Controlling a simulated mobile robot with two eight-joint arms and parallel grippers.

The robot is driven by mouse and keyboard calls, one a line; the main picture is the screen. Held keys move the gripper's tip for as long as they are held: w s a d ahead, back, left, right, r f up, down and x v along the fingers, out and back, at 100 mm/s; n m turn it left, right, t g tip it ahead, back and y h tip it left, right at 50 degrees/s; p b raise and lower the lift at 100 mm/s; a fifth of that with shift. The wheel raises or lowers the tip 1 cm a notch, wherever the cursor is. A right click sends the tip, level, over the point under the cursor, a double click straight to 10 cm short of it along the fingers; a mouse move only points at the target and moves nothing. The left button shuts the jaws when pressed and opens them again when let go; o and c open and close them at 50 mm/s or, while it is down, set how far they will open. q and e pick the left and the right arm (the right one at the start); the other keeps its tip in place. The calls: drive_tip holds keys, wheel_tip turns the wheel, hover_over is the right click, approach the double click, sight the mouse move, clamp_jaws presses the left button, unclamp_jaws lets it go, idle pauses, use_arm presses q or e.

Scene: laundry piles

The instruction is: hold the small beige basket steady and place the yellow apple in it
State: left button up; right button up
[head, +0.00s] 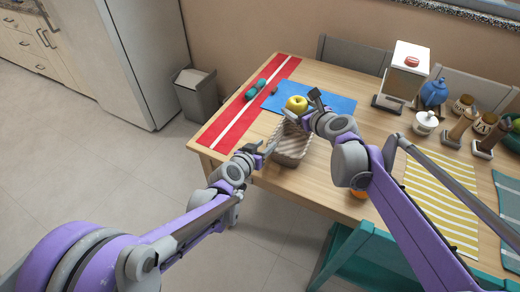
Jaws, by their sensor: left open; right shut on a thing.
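The small beige basket (291,147) stands near the front left edge of the wooden table. The yellow apple (296,103) is just behind the basket in the picture, over the blue mat. My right gripper (302,108) is shut on the apple; its wrist partly covers the basket's far right side. How high the apple is above the table is hard to tell. My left gripper (268,149) is open at the left side of the basket, with its fingertips close to the rim. Whether it touches the basket is unclear.
A red striped runner (240,107) and a blue mat (334,104) lie at the back left, with teal items (257,88) near them. A dispenser (405,75), blue jar (434,93) and white pot (425,122) stand right. A teal chair (365,258) is in front.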

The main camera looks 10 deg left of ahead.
sight(275, 138)
use_arm(q)
drive_tip(key=x, duration=0.8)
drive_tip(key=shift+w, duration=0.1)
clamp_jaws()
idle(1.2)
